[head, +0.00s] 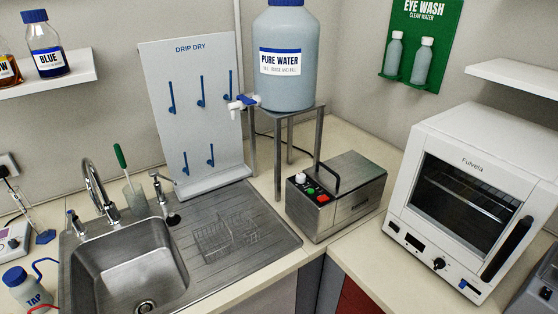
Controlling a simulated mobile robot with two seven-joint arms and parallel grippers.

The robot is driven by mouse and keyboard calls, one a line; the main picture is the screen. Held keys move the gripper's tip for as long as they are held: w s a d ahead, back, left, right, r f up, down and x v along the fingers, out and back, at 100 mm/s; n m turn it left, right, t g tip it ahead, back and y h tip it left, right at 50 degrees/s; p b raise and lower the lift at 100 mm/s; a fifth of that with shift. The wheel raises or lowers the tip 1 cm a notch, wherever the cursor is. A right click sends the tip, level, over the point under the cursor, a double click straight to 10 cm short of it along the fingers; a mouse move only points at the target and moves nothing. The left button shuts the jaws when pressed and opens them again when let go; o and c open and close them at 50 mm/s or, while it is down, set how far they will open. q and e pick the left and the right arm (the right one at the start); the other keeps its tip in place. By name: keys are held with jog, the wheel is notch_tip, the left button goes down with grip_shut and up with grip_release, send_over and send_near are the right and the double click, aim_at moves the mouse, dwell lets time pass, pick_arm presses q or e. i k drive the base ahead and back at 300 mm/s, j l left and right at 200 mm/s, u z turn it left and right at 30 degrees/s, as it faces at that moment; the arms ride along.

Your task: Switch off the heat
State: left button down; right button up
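Two devices could bear on heat, and no visible label names a heat control. A metal box (352,211) with a dark top handle stands on the bench right of the sink. Its front has a white knob (301,178), a green button (309,190) and a red switch (323,198). A white oven (478,150) marked Fulvela stands at the right with its glass door shut. Switch positions are too small to tell. Neither gripper is in view.
A steel sink (125,262) with taps is at the left, beside a DRIP DRY board (190,115). A Pure Water tank (287,85) stands on a metal stand (320,125) behind the metal box. Bare bench (350,262) lies in front of the metal box.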

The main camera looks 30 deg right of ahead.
aim_at(323, 198)
jog(key=z, duration=1.25)
